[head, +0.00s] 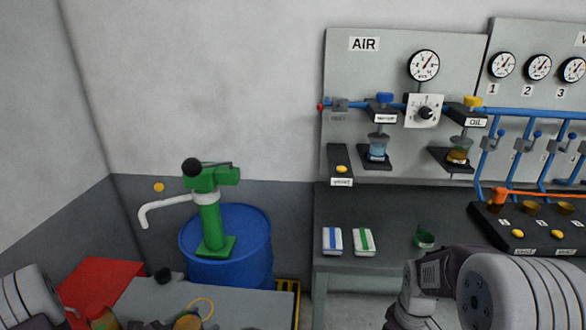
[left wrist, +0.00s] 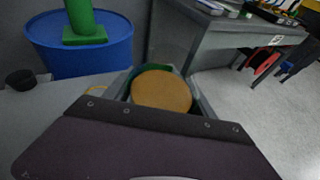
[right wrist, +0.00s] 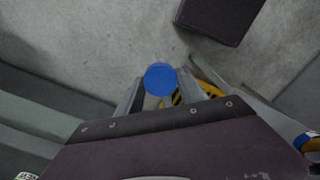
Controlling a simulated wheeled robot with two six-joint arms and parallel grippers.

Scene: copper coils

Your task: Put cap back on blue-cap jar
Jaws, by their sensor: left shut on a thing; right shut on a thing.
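My left gripper (left wrist: 161,80) is shut on a round jar (left wrist: 163,92) with a tan top or contents, seen from above in the left wrist view. No blue cap is on it. The jar also shows at the bottom edge of the head view (head: 188,321), partly cut off. My right gripper (right wrist: 158,92) is shut on a blue cap (right wrist: 160,78), seen in the right wrist view above the floor. The right gripper's tips cannot be made out in the head view; only my right arm shows there. The cap and jar are well apart.
A grey table (head: 245,300) at lower left holds a black cap (head: 162,275) and a yellow ring (head: 203,307). Behind it stands a blue drum (head: 262,250) with a green pump (head: 210,215). A dark bench (head: 370,205) with two boxes and a green cup (head: 425,238) is right.

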